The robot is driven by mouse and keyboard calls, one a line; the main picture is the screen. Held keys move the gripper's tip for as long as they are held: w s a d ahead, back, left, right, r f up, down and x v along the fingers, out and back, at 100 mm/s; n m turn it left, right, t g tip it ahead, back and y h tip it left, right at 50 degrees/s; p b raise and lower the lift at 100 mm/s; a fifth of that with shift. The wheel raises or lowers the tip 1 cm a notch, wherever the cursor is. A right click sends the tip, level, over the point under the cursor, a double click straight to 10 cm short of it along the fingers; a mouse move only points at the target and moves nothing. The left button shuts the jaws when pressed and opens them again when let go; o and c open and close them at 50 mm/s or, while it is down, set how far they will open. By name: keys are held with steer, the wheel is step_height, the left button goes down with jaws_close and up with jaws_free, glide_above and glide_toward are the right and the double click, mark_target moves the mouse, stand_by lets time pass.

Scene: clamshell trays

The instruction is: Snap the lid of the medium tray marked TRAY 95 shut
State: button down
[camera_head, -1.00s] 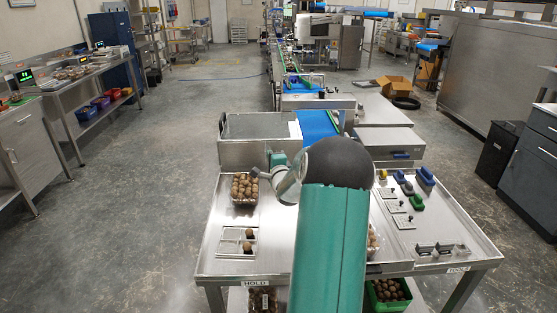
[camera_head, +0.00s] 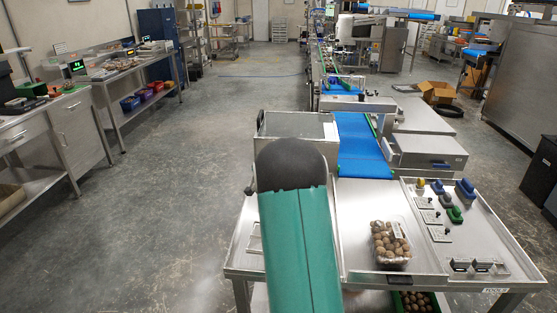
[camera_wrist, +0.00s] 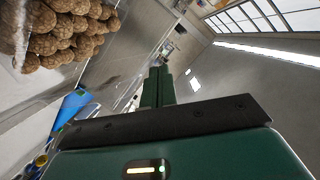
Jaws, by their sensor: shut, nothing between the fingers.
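In the head view a clear tray (camera_head: 378,254) heaped with round brown produce stands right of my arm, a pale label on its upper part. Its lettering is too small to read, so I cannot tell whether it is TRAY 95. My arm covers much of the table's left part; only a sliver of another clear tray (camera_head: 254,240) shows beside it. In the wrist view my gripper (camera_wrist: 158,72) has its fingers together, empty. Brown produce (camera_wrist: 62,38) in a clear tray fills the upper left corner, apart from the fingers. My gripper is hidden in the head view.
The steel table (camera_head: 355,205) has raised edges. Blue and green tools (camera_head: 453,213) and small cards lie at its right side. A blue conveyor belt (camera_head: 361,150) runs up behind, between steel housings. Green crate (camera_head: 415,302) with produce sits below. Open floor lies left.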

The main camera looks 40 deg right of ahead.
steer(key=shift+w+a+f+n+g+h, duration=0.25)
steer(key=shift+w+a+f+n, duration=0.5)
steer(key=shift+f, duration=0.8)
steer(key=shift+w+a+f+n+g+h, duration=0.1)
steer(key=shift+w+a+f+n+g, duration=0.3)
steer(key=shift+f+n, duration=0.85)
steer(key=shift+w+a+f+n+g+h, duration=0.2)
steer(key=shift+w+a+f+n, duration=0.35)
steer(key=shift+f, duration=1.25)
steer(key=shift+w+d, duration=0.1)
